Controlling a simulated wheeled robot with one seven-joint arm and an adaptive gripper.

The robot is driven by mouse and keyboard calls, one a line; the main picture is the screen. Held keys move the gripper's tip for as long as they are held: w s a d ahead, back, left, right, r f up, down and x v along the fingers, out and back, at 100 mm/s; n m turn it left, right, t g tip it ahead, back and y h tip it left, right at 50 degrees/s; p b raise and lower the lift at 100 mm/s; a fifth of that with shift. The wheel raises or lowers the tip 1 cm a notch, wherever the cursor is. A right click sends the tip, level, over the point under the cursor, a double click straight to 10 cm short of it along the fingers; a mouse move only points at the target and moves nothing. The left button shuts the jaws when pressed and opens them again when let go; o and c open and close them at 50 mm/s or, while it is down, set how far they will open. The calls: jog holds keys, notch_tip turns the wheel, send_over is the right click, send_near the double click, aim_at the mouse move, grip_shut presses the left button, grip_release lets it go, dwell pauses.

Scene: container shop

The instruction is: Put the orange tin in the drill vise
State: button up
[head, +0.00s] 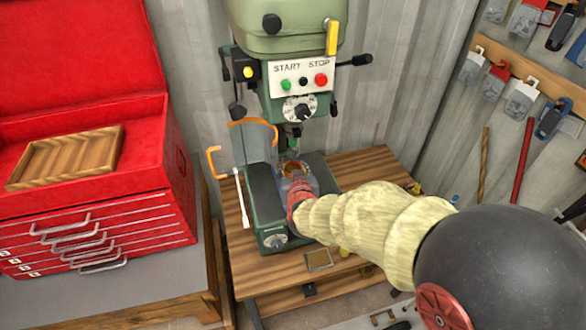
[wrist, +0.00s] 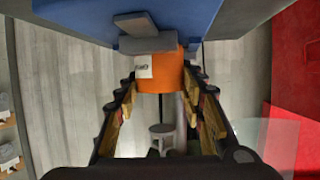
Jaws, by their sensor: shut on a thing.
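The orange tin (wrist: 158,72) shows in the wrist view between the fingertips of my gripper (wrist: 160,84), which is shut on it. A small pale label is on its side. A blue body with grey plates (wrist: 138,25), which looks like the drill vise, lies just past the tin at the top of that view. One grey plate overlaps the tin's edge; I cannot tell whether they touch. In the head view my gripper (head: 299,190) is over the drill press base, below the drill head. My arm hides most of the vise and tin there.
The green drill press (head: 290,40) stands on a wooden bench (head: 355,170). Its clear guard with an orange rim (head: 254,143) is left of my gripper. A red tool chest (head: 100,230) with a wooden tray (head: 66,158) stands left. Tools hang on the right wall.

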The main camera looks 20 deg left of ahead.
jog(key=o, duration=0.9)
jog(key=shift+f, duration=0.15)
jog(key=o, duration=0.5)
jog(key=shift+c, duration=0.2)
jog(key=shift+r, duration=0.2)
jog(key=shift+s+r, duration=0.2)
jog(key=shift+s, duration=0.05)
jog(key=p+v, duration=0.1)
jog(key=v, duration=1)
jog(key=shift+s+d, duration=0.2)
jog(key=shift+d, duration=0.05)
